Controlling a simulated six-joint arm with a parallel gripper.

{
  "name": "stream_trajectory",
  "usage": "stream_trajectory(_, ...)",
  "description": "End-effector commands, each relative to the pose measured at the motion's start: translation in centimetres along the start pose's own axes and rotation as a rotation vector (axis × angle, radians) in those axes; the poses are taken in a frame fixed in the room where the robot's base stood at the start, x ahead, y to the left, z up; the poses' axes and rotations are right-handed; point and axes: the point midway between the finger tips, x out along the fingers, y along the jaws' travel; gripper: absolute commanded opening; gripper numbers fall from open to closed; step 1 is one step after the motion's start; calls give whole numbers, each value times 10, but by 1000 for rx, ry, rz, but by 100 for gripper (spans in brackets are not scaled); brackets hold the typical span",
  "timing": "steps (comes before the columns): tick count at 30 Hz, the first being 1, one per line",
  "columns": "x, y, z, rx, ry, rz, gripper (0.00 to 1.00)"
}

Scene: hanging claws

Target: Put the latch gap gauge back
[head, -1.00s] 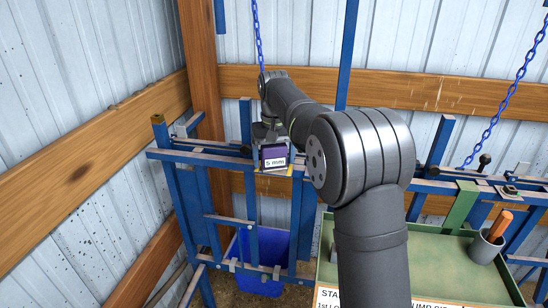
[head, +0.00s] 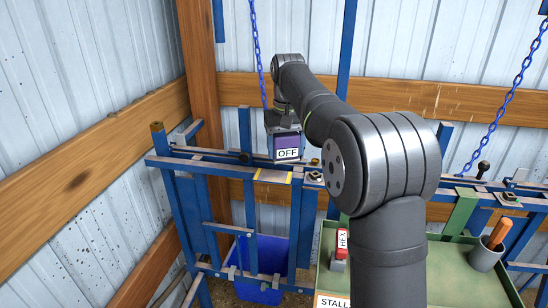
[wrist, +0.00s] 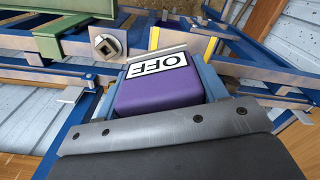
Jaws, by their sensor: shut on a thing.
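The latch gap gauge (head: 288,143) is a purple block with a white label reading OFF, held up above the blue gate's top rail. My gripper (head: 283,124) is shut on it from above. In the wrist view the gauge (wrist: 160,95) sits between the finger pads with its OFF label facing the camera and a thin metal edge beyond it. The green tray (head: 450,262) stands at the lower right, partly hidden by my arm. The spot where the gauge belongs cannot be told from these views.
The blue gate (head: 215,168) has yellow marks on its rail and a square metal socket (wrist: 106,43) nearby. A red HEX tool (head: 342,240) and a grey cup (head: 486,255) with an orange handle stand on the tray. A blue bin (head: 268,262) is below; chains hang behind.

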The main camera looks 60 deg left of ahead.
Motion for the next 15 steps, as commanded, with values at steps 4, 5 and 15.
stream_trajectory(4,-22,30,18,3,3,0,37)
stream_trajectory(5,-25,35,21,3,2,0,37)
stream_trajectory(15,-47,67,41,0,1,0,37)
